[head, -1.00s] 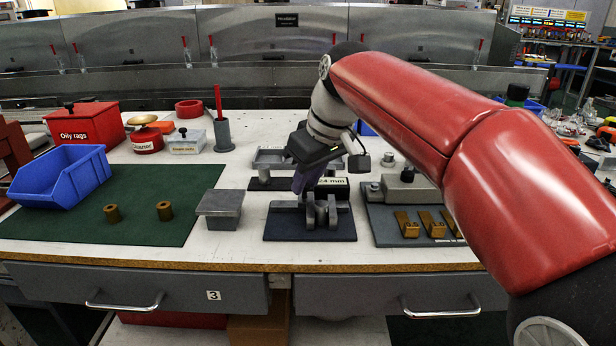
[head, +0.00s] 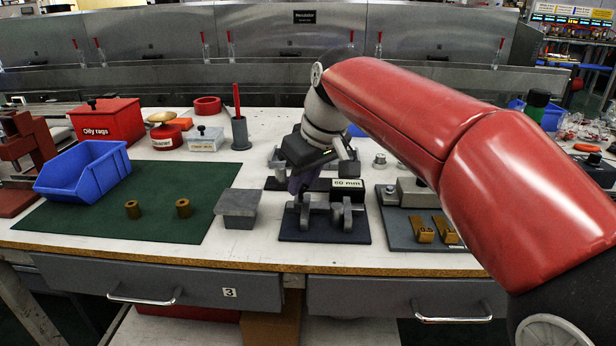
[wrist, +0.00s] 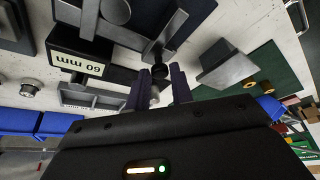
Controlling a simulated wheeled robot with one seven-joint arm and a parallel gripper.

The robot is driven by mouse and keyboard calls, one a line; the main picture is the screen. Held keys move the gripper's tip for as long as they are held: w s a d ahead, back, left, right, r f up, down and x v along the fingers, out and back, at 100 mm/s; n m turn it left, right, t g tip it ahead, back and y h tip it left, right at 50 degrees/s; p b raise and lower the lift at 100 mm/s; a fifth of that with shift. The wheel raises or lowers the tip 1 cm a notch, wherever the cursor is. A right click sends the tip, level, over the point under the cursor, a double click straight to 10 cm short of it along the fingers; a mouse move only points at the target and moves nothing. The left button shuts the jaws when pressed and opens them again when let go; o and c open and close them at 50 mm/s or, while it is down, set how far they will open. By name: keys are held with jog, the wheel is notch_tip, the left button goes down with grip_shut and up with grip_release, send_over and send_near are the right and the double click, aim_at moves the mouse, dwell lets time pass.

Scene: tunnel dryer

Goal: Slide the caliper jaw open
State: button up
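The grey caliper stands on a dark mat (head: 325,237) at the middle of the bench. Its left jaw (head: 305,216) and right jaw (head: 347,216) stand apart with a clear gap. Its label (head: 346,184) reads 60 mm and also shows in the wrist view (wrist: 77,62). My gripper (head: 299,184) is behind and above the left jaw. In the wrist view, the two purplish fingers (wrist: 163,80) stand close on either side of a small dark knob and seem shut on it. The exact contact is partly hidden.
A grey block (head: 239,203) stands just left of the mat. A blue bin (head: 85,172) and two brass cylinders (head: 183,208) are on the green mat further left. A grey plate (head: 398,235) with brass pieces lies at the right.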

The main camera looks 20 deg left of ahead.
jog(key=o, duration=0.3)
jog(key=p+v, duration=0.1)
jog(key=v, duration=0.6)
jog(key=shift+d+r, duration=0.15)
jog(key=shift+r, duration=0.2)
jog(key=s+d+f+m+t+h, duration=0.1)
jog(key=s+d+f+m, duration=0.3)
jog(key=d, duration=0.6)
jog(key=s+d+f+m+t+h, duration=0.1)
jog(key=s+d+f+m, duration=0.25)
jog(key=d, duration=0.65)
jog(key=s+d+f+m, duration=0.1)
jog(key=s+d+f, duration=0.2)
jog(key=f, duration=0.1)
jog(key=s+d+f+m+h, duration=0.1)
jog(key=s+d+f+m, duration=0.1)
jog(key=s+d+f, duration=0.1)
jog(key=s+d+f+m+t, duration=0.1)
jog(key=s+d+f, duration=0.2)
jog(key=s+f, duration=0.1)
jog(key=shift+s+d+f+h, duration=0.15)
jog(key=shift+d+f+h, duration=0.25)
jog(key=shift+f, duration=0.05)
